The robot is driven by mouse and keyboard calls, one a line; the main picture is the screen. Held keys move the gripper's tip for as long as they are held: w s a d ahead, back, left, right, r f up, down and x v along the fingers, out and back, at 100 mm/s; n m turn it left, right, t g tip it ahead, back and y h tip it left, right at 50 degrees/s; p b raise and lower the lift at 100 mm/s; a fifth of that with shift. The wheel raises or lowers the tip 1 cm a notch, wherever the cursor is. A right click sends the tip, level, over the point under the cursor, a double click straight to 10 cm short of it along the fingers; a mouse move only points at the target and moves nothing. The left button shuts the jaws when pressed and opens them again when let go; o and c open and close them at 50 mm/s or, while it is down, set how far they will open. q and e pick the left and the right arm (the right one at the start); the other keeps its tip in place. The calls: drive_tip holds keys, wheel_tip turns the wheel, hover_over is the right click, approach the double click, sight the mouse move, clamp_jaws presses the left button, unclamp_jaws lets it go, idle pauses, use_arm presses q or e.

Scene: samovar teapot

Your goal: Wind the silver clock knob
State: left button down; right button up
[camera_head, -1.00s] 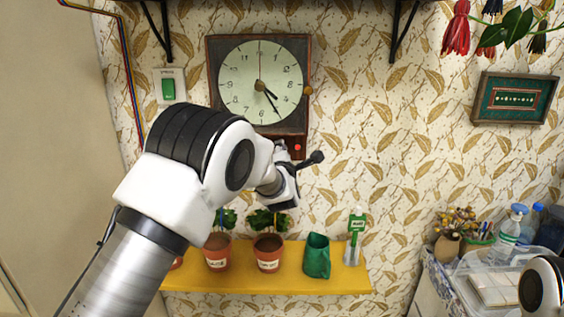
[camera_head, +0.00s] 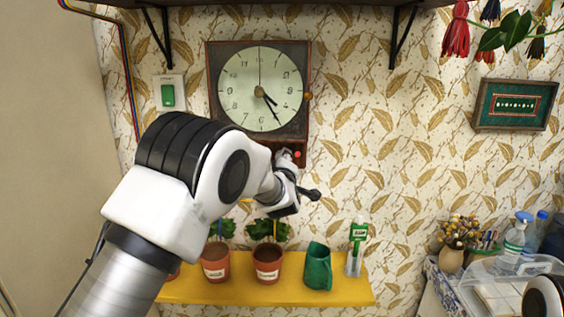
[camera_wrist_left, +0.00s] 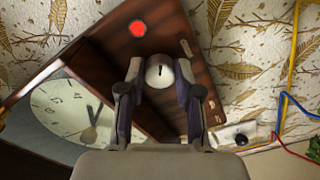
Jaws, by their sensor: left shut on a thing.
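The wall clock (camera_head: 260,88) has a dark wooden case, a pale round face and dark hands. It also shows tilted in the left wrist view (camera_wrist_left: 65,112). The silver knob (camera_wrist_left: 159,71), round with a dark slot, sits on the lower part of the case near a red button (camera_wrist_left: 137,28). My left gripper (camera_wrist_left: 160,75) is shut on the knob, with one finger on each side. In the head view, my left gripper (camera_head: 286,160) is at the bottom of the case and mostly hides the knob.
A green switch (camera_head: 168,95) is left of the clock. A framed picture (camera_head: 515,104) hangs at right.

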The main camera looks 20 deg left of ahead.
use_arm(q)
drive_tip(key=shift+a+r+n+p, duration=0.1)
drive_tip(key=shift+r+n+p, duration=0.05)
drive_tip(key=shift+n+p, duration=5.85)
drive_tip(key=shift+a+r+n+p, duration=0.1)
drive_tip(key=shift+n+p, duration=3.65)
drive_tip(key=shift+n, duration=4.35)
drive_tip(key=c, duration=0.8)
unclamp_jaws()
